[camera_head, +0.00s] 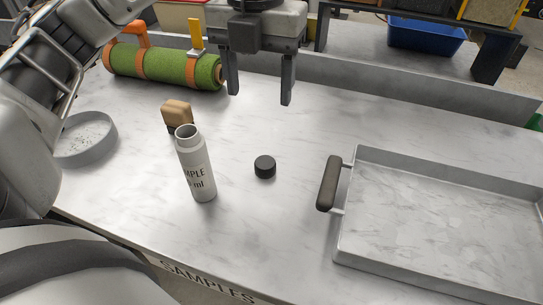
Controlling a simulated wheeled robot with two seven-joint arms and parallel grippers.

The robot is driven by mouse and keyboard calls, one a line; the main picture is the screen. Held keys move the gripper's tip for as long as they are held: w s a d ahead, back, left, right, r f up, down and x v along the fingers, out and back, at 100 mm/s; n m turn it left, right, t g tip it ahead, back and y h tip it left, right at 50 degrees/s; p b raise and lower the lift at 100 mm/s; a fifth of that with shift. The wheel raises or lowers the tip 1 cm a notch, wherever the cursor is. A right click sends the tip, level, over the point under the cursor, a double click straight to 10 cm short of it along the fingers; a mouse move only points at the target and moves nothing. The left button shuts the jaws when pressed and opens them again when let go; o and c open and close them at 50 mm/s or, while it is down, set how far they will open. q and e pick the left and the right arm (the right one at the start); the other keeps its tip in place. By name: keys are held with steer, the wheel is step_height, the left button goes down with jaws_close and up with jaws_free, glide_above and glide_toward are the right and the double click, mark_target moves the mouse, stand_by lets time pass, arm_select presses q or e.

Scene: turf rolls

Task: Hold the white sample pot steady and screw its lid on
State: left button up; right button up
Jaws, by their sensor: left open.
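The white sample pot (196,168) stands upright and uncapped on the pale marbled bench, left of centre. Printed letters show on its side. The black lid (265,166) lies on the bench to the right of the pot, apart from it. My left gripper (259,91) is open and empty, its fingers pointing down above the bench, behind the lid and the pot. It touches neither. My right gripper does not show.
A grey tray (342,228) with a dark handle fills the right. A round grey dish (111,148) lies at the left. A small tan block (177,113) stands behind the pot. A green turf roll (165,67) with orange straps lies at the back left.

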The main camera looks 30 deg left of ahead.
arm_select(q)
steer(key=b, duration=0.1)
glide_above(265, 162)
steer(key=f, duration=1)
steer(key=shift+s+a, duration=0.1)
steer(key=shift+s, duration=0.3)
steer(key=shift+f, duration=0.45)
steer(key=shift+f, duration=0.1)
steer(key=f, duration=0.5)
steer(key=shift+w, duration=0.35)
steer(key=c, duration=1.1)
